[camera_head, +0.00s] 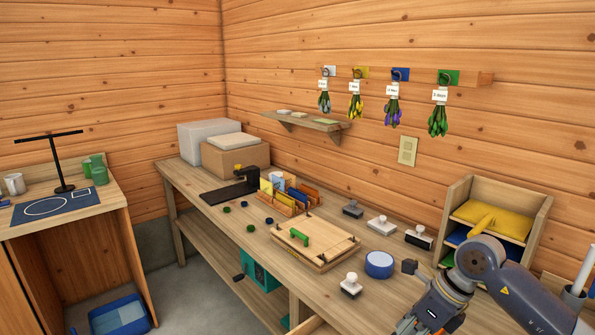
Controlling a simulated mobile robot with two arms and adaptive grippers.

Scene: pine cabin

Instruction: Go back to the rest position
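My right arm comes in from the right edge over the front right part of the long wooden workbench (190,178). Its gripper (428,318) points down at the bottom edge of the picture. Its fingertips are cut off or too small to read, so I cannot tell whether it is open or holds something. My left arm and gripper are not in view.
A blue round tin (379,264), a white-handled stamp (351,285) and a wooden press board (315,243) stand left of my gripper. A cubby shelf (537,215) with yellow cloth stands behind my arm. Open floor lies between this bench and the left table (105,205).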

